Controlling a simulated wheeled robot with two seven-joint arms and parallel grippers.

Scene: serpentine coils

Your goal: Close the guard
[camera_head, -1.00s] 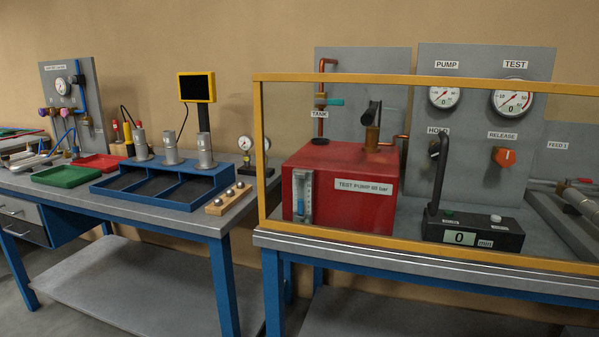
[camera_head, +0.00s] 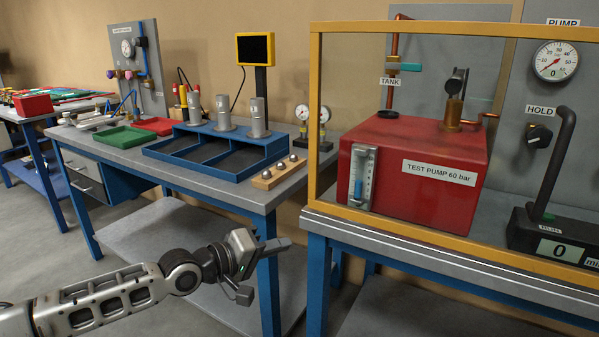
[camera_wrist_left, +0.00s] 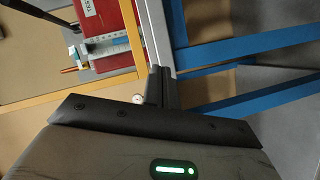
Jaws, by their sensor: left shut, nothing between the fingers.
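The guard is a clear panel in a yellow frame (camera_head: 315,120), upright along the front of the test bench, in front of the red test pump (camera_head: 420,160). Its right side is outside the head view. My left gripper (camera_head: 284,243) is shut and empty, in front of the gap between the two benches, left of and below the guard's lower left corner. In the left wrist view the shut fingers (camera_wrist_left: 162,88) point toward the bench edge, with the yellow frame (camera_wrist_left: 70,99) beyond them. I cannot tell any contact. My right gripper is not in view.
Behind the guard stand the tank piping, a pump gauge (camera_head: 555,61), a hold knob (camera_head: 539,136) and a digital readout box (camera_head: 555,240) with a black lever. The left bench holds a blue tray (camera_head: 205,168) and a wooden block with balls (camera_head: 279,173). Floor in front is open.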

